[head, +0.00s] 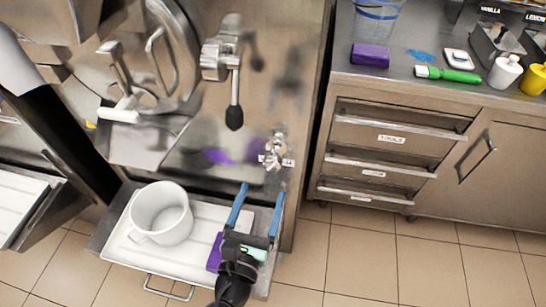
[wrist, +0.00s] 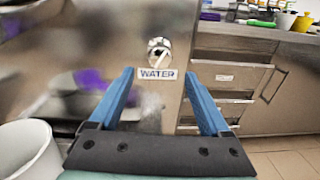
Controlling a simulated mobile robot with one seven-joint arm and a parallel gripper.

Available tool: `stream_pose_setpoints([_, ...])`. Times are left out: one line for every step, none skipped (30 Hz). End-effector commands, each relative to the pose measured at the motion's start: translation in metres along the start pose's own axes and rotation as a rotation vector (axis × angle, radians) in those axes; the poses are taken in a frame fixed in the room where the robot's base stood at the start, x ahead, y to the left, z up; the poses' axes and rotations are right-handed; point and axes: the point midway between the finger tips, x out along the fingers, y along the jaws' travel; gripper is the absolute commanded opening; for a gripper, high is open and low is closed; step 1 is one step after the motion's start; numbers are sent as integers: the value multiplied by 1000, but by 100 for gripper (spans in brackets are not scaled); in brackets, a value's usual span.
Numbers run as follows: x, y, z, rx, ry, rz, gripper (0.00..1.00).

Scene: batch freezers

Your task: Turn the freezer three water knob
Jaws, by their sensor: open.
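The water knob (head: 275,152) is a small cross-shaped metal knob on the freezer's steel front, near its right edge. In the wrist view the knob (wrist: 158,47) shows at top centre, above a white label (wrist: 157,74) reading WATER. My gripper (head: 261,190) has two blue fingers, spread apart and empty. It is just below the knob in the head view, pointing at the freezer front. In the wrist view the fingers (wrist: 159,73) stand left and right of the label, with the knob beyond their tips. I see no contact with the knob.
A white bucket (head: 161,213) stands on a white tray (head: 120,243) below the freezer, left of my gripper. A lever with a black grip (head: 234,117) hangs up and left of the knob. A steel drawer counter (head: 400,84) stands to the right, with tiled floor before it.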

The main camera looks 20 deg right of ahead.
Motion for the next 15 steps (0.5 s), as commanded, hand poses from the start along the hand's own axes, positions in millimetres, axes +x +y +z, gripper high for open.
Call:
stream_pose_setpoints([12, -1, 2, 1, -4, -4, 81])
stream_pose_setpoints([19, -1, 2, 1, -4, -4, 81])
stream_pose_setpoints([28, -1, 2, 2, -4, -3, 81])
stream_pose_setpoints([34, -1, 2, 2, -4, -3, 81])
stream_pose_setpoints([40, 0, 2, 2, -5, -2, 81])
stream_pose_setpoints([48, 0, 2, 2, -4, -2, 81])
stream_pose_setpoints([55, -1, 2, 2, -4, -3, 81])
stream_pose_setpoints([60, -1, 2, 1, -4, -3, 81])
stream_pose_setpoints([67, 0, 2, 2, -4, -1, 81])
stream_pose_setpoints([72, 0, 2, 2, -4, -1, 81])
stream_pose_setpoints([77, 0, 2, 3, -3, -1, 81])
stream_pose_setpoints([83, 0, 2, 2, -4, -1, 81])
stream_pose_setpoints([86, 0, 1, 2, -3, 0, 81])
stream_pose_setpoints([90, 0, 1, 2, -3, 1, 81])
stream_pose_setpoints([94, 0, 1, 3, -3, 0, 81])
